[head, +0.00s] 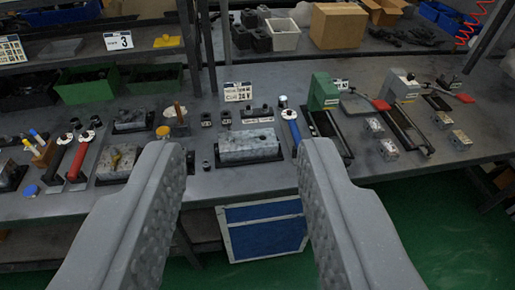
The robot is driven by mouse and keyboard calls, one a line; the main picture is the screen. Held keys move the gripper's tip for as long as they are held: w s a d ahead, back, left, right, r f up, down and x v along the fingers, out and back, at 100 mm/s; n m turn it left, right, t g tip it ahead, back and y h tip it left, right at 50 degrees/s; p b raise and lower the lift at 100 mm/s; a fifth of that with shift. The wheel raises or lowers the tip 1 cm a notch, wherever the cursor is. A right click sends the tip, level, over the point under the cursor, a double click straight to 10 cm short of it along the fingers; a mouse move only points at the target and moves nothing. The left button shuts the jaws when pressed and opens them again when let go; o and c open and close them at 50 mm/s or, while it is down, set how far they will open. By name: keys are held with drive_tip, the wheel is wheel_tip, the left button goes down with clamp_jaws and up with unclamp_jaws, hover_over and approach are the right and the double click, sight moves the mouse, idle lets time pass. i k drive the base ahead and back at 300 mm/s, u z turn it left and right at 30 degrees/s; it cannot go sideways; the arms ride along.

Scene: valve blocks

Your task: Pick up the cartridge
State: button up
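My gripper (241,158) is open and empty, with its two grey padded fingers spread wide in front of the bench. Between the fingers, farther off, a grey metal valve block (250,146) lies on a dark tray on the bench. Small dark parts (207,120) stand behind the block to the left, and another small dark part (206,165) is near the left fingertip. A row of dark fittings (256,112) lies just behind the block. I cannot tell which of these small parts is the cartridge.
A blue-handled tool (291,126) lies right of the block. Green and grey presses (322,92) stand farther right with small metal blocks. Red-handled tools (80,155) and more valve blocks (130,120) are at left. A blue panel (265,232) is under the bench edge.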

sight(249, 111)
drive_tip(key=z, duration=0.3)
drive_tip(key=i, duration=2)
drive_tip(key=u, duration=0.55)
